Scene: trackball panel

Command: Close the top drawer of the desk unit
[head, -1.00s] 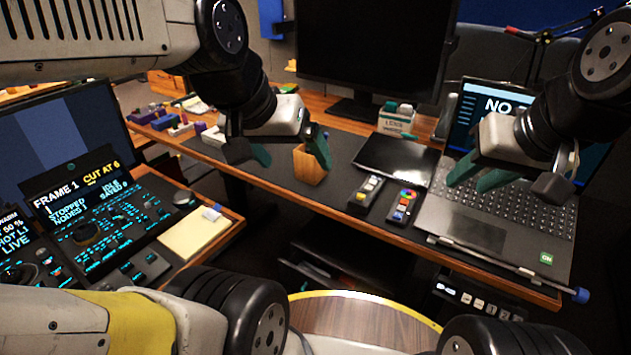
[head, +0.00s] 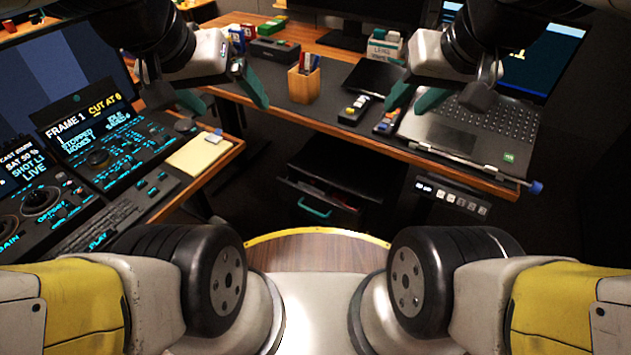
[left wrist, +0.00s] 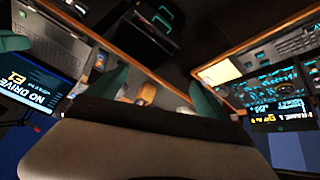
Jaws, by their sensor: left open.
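The dark desk unit (head: 350,162) stands under the desk. Its top drawer (head: 318,192) is pulled out, with some reddish contents showing inside and a teal handle (head: 315,207) on its front. The handle also shows at the top of the left wrist view (left wrist: 163,20). My left gripper (head: 228,105) is open and empty, high above and to the left of the drawer, apart from it. My right gripper (head: 412,106) appears open and empty over the desk by the laptop, up and right of the drawer.
The wooden desk (head: 285,115) overhangs the unit. It carries a pencil cup (head: 303,84), a laptop (head: 470,125) and small remotes. A side console (head: 95,160) with a notepad (head: 200,152) stands at left. The floor before the drawer looks open.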

